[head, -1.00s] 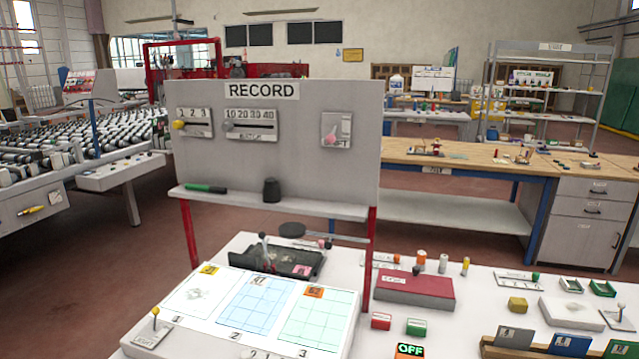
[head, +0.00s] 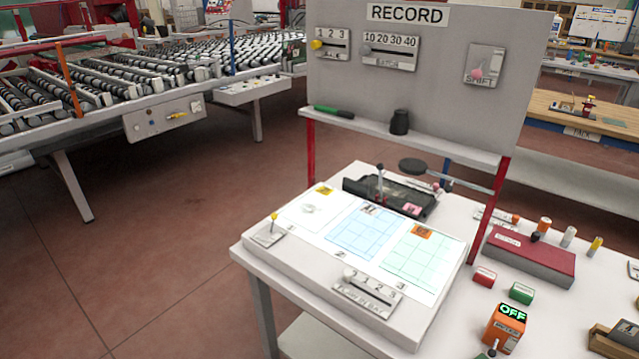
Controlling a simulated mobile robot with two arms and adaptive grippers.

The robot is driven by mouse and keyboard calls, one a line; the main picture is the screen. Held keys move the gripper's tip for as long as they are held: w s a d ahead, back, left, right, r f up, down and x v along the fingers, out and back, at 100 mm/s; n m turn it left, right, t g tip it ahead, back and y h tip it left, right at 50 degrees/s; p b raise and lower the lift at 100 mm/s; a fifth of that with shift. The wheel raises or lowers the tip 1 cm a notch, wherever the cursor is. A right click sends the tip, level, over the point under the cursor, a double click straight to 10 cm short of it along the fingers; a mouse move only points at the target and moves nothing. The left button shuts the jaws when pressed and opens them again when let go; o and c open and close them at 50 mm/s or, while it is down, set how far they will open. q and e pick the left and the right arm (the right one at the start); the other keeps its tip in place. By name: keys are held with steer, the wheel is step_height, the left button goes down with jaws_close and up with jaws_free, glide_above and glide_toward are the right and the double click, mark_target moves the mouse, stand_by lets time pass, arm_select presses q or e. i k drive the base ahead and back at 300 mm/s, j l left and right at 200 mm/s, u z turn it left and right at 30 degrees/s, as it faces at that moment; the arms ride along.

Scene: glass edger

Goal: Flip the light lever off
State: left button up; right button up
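The table's top panel (head: 360,235) looks bright, with white, blue and green sheets numbered 1, 2 and 3. Neither of my grippers is in view.
A 1-2-3 slider (head: 366,291) sits on the light table's front. The RECORD board (head: 420,85) stands behind. An orange device (head: 504,328) reading OFF and a dark red box (head: 529,256) are at right. The floor left of the table is clear.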

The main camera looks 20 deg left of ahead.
mark_target(274, 217)
steer(key=j+u, duration=0.1)
steer(key=u, duration=0.3)
steer(key=j+u, duration=0.15)
steer(key=u, duration=0.25)
steer(key=j+u, duration=0.15)
steer(key=u, duration=0.25)
